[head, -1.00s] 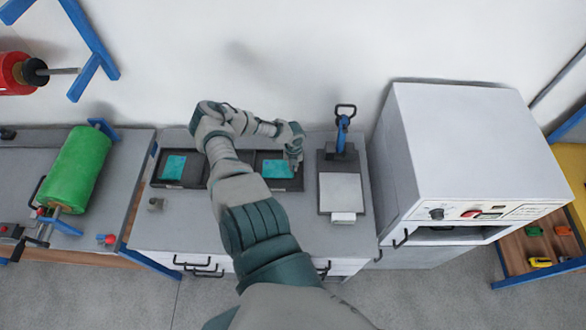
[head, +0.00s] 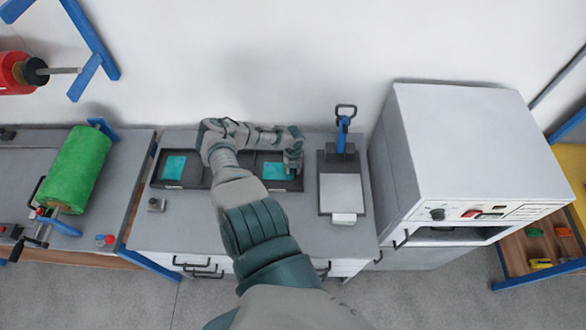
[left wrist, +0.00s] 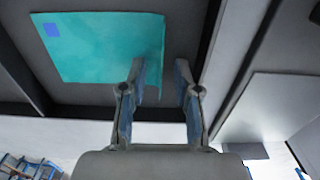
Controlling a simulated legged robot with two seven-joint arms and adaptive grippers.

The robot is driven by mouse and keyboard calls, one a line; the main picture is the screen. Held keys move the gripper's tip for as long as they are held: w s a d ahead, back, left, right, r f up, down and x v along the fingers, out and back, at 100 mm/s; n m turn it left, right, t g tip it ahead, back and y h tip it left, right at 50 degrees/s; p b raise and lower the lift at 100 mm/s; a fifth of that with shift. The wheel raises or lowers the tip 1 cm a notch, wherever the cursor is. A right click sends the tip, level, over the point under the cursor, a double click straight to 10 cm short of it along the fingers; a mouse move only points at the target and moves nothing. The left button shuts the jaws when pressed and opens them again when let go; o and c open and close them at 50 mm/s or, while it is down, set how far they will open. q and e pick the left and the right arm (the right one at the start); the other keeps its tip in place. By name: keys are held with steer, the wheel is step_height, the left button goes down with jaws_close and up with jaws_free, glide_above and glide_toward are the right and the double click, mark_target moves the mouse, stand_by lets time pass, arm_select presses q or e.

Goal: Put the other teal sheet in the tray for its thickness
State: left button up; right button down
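One teal sheet (head: 277,171) lies in the right black tray (head: 298,184). The other teal sheet (head: 173,167) lies in the left black tray (head: 157,182). My left gripper (head: 293,168) is low over the right end of the right tray, beside its sheet. In the left wrist view the fingers (left wrist: 160,72) are apart. The edge of a teal sheet (left wrist: 100,45) with a small blue patch shows between them, and the left finger overlaps the sheet. I cannot tell if they touch. My right gripper is not in view.
A press with a blue lever (head: 342,135) stands right of the trays, with a pale plate (head: 340,190). A large white oven (head: 460,150) is further right. A green roll (head: 75,168) is at left.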

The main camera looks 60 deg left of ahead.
arm_select(q)
step_height(320, 180, up, 12)
steer(key=p, duration=0.3)
steer(key=shift+p, duration=0.3)
stand_by(0.5)
steer(key=shift+s, duration=0.1)
